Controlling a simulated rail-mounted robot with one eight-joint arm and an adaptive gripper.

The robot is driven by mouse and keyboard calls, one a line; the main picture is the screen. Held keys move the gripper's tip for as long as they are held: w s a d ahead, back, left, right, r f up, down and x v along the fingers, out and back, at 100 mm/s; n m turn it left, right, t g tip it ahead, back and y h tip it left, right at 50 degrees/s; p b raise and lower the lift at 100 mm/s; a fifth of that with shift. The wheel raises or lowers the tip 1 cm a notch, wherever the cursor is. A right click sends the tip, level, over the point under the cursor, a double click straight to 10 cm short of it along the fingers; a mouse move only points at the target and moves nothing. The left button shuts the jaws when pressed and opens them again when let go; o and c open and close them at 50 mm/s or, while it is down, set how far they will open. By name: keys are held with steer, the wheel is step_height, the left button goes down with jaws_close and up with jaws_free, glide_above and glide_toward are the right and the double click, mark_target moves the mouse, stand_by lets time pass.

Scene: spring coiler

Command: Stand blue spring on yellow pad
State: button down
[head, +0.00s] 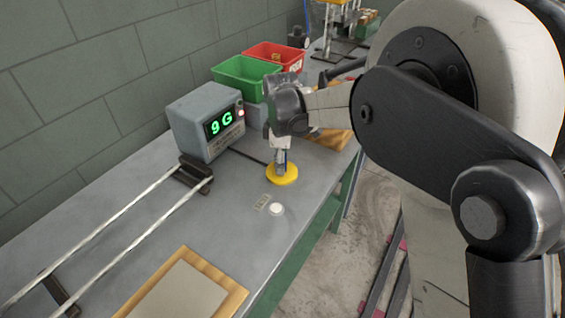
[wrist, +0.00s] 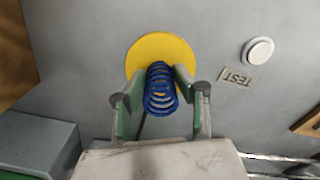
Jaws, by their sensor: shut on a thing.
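A blue spring (wrist: 160,90) is held between the two fingers of my gripper (wrist: 160,88) in the wrist view. The yellow pad (wrist: 158,51), a flat round disc, lies on the bench behind the spring in that view. In the head view my gripper (head: 281,160) points down over the yellow pad (head: 283,176), with its tips near the pad's back part. The spring is mostly hidden there by the fingers. I cannot tell whether the spring's lower end touches the pad.
A grey box with a green "9G" display (head: 208,122) stands left of the pad. A white button (head: 276,209) and a TEST label (wrist: 236,78) are near the pad. Green (head: 241,70) and red (head: 280,52) bins stand behind. Two metal rails (head: 110,230) run left; a wood-framed board (head: 183,287) lies in front.

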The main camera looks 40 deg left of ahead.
steer(key=shift+f, duration=0.2)
steer(key=c, duration=1.3)
jaws_free()
steer(key=shift+c, duration=0.2)
steer(key=shift+r, duration=0.15)
step_height(320, 180, up, 12)
steer(key=shift+r+p, duration=0.1)
steer(key=shift+p, duration=0.45)
